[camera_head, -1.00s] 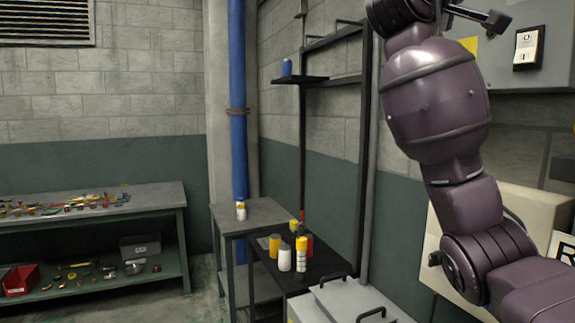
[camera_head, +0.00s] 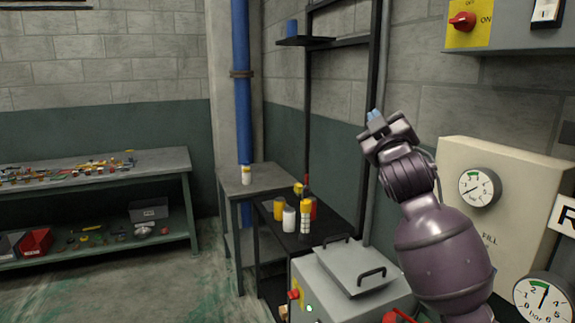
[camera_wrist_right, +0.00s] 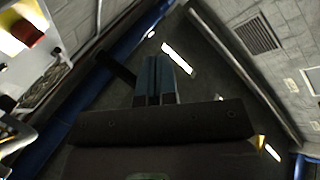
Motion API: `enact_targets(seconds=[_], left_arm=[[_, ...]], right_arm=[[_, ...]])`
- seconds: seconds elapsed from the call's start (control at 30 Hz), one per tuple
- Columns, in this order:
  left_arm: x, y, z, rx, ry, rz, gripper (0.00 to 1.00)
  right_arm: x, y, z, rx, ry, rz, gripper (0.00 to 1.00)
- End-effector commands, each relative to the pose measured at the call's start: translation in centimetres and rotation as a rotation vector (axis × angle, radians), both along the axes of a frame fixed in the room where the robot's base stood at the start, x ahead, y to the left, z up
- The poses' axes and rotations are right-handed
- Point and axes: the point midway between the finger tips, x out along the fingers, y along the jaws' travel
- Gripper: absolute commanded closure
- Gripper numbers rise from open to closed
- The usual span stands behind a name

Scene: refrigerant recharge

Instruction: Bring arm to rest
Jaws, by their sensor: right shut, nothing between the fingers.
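My right arm (camera_head: 440,250) rises from the bottom right in the head view, with its right gripper (camera_head: 374,116) at the top, pointing up and away. The gripper is in front of the wall and the dark rack post. In the right wrist view its two blue-grey fingers (camera_wrist_right: 155,80) lie side by side, shut with nothing between them. My left gripper does not show in either view.
A beige panel with a gauge (camera_head: 480,188) is right of the arm; another gauge (camera_head: 543,300) is below it. A red switch (camera_head: 462,21) is above. A grey lidded box (camera_head: 352,264) and a small table with bottles (camera_head: 290,219) stand left of the arm.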

Motion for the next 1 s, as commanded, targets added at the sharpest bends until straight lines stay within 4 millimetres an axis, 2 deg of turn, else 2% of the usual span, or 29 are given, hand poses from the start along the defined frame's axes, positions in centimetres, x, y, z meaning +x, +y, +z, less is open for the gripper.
enact_targets(seconds=[0.03,0.1,0.27,0.47,0.6,0.77,1.0], left_arm=[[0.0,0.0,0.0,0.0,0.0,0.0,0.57],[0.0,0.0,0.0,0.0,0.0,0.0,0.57],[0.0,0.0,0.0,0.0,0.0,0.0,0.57],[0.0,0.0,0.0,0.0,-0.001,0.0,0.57],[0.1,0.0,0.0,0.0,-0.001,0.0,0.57],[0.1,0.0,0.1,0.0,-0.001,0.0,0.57],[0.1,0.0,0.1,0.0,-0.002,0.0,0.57]], right_arm=[[-0.1,-0.2,-2.9,0.032,0.032,0.032,1.0],[-0.5,-0.4,-6.5,0.078,0.07,0.075,1.0],[-2.1,-1.1,-14.4,0.184,0.16,0.151,1.0],[-5.4,-2.4,-23.9,0.309,0.28,0.197,1.0],[-8.5,-3.4,-30.2,0.386,0.368,0.2,1.0],[-12.9,-4.6,-37.1,0.455,0.478,0.173,1.0],[-21.0,-6.5,-46.9,0.538,0.665,0.087,1.0]])
